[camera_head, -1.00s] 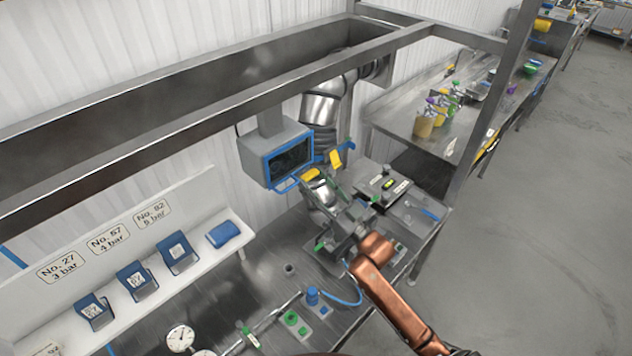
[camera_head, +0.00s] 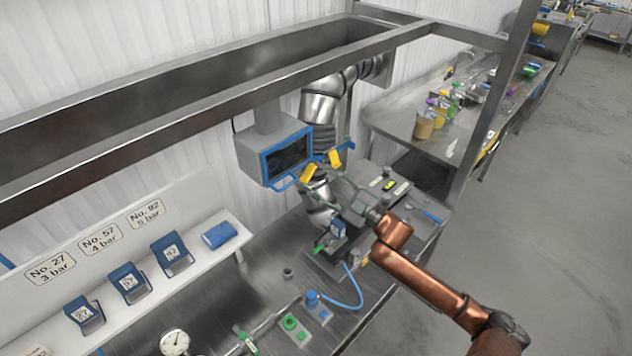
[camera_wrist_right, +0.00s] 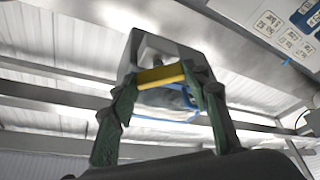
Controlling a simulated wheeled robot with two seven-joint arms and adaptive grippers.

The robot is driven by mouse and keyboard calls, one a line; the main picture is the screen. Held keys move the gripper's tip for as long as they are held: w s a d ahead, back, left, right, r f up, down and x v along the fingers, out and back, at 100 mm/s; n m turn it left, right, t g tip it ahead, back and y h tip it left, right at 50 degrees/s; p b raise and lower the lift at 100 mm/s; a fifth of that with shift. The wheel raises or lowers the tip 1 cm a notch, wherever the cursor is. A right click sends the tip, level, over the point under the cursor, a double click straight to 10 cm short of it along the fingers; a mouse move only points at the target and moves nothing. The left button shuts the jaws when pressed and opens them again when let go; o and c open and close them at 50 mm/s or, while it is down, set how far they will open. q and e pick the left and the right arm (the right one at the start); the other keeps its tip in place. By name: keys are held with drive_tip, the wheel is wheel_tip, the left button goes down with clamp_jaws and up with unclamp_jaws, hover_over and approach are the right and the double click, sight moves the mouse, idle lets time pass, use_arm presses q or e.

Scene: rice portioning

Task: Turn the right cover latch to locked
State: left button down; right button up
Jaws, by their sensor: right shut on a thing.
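The grey box (camera_head: 270,157) with a blue-framed dark window stands at the back of the bench. Two yellow handles are by its right side: a left one (camera_head: 308,173), tilted, and a right one (camera_head: 335,158). My right gripper (camera_head: 337,170) comes from the lower right and reaches up to the right yellow handle. In the right wrist view, its green fingers (camera_wrist_right: 162,85) are shut on a yellow bar (camera_wrist_right: 160,75), which seems to be this right latch. Whether the latch is locked cannot be told. My left gripper is not in view.
A silver arm (camera_head: 318,108) stands close behind the handles. A blue-topped device (camera_head: 335,232) and a blue hose (camera_head: 355,290) are below my gripper. A steel frame beam (camera_head: 230,95) crosses above. A shelf (camera_head: 185,275) with blue holders is at left.

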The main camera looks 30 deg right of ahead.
drive_tip(key=n+g, duration=0.1)
drive_tip(key=n, duration=0.2)
drive_tip(key=n+g, duration=0.2)
drive_tip(key=n, duration=0.2)
drive_tip(key=n+g, duration=0.1)
drive_tip(key=n, duration=0.3)
drive_tip(key=shift+d+r, duration=0.15)
drive_tip(key=shift+r, duration=0.2)
drive_tip(key=shift+n, duration=0.3)
drive_tip(key=o, duration=1.2)
drive_tip(key=shift+c, duration=0.2)
drive_tip(key=v, duration=1.2)
drive_tip(key=shift+r, duration=0.2)
drive_tip(key=shift+w+d, duration=0.1)
